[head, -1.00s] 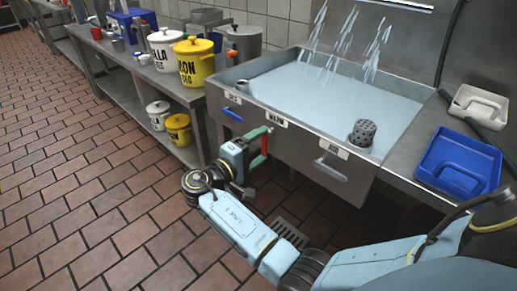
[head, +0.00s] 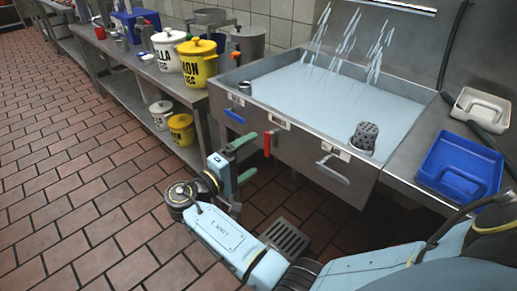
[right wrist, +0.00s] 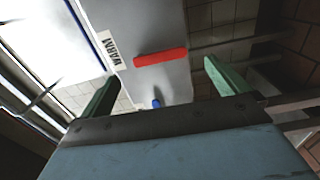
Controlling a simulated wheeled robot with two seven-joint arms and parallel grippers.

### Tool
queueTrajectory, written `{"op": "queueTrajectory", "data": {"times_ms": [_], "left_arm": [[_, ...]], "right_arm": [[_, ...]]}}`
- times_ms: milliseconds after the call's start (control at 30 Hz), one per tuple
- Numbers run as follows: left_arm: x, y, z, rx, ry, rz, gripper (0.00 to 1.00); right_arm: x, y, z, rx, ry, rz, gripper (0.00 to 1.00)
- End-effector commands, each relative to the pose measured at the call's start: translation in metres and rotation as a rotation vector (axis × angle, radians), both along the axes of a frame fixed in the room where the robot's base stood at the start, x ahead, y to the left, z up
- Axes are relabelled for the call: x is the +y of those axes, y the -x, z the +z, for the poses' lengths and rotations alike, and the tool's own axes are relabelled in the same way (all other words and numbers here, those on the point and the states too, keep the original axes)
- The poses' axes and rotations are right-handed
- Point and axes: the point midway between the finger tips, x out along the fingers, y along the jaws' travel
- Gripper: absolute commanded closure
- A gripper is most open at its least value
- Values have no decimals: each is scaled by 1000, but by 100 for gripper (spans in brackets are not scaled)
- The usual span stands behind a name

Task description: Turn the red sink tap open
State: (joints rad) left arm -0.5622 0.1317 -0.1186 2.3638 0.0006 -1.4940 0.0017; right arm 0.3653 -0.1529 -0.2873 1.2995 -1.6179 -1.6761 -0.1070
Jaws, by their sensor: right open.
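The red tap handle (head: 267,143) is a short bar on the front panel of the sink (head: 325,110), under a label. It hangs about upright in the head view. In the right wrist view the red handle (right wrist: 160,58) lies ahead of the fingers, beside the label "WARM" (right wrist: 117,49). My right gripper (head: 254,155) is just left of the handle, with its green fingers spread and nothing between them. It also shows open in the right wrist view (right wrist: 159,70), apart from the handle. My left gripper is not in view.
A blue handle (head: 234,116) and a grey handle (head: 332,169) sit on the same panel, left and right of the red one. Yellow (head: 197,63) and white pots stand on the left counter. A blue tray (head: 458,170) lies at right. A floor grate (head: 285,240) is below.

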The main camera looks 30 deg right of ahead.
Motion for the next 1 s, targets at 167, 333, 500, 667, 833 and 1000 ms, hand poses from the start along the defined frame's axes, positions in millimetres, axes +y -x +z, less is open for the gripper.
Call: {"op": "queueTrajectory", "data": {"times_ms": [167,333,500,667,833,1000], "left_arm": [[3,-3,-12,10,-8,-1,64],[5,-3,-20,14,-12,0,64],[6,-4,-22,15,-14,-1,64],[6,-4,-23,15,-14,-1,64],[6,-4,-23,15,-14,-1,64],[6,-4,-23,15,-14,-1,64]], "right_arm": [[42,9,1,1,-2,2,0],[70,15,0,0,-2,2,0],[83,18,1,-1,0,0,0],[85,18,0,-2,0,0,0],[85,18,0,-2,0,0,0],[84,18,0,-1,0,0,0]]}}
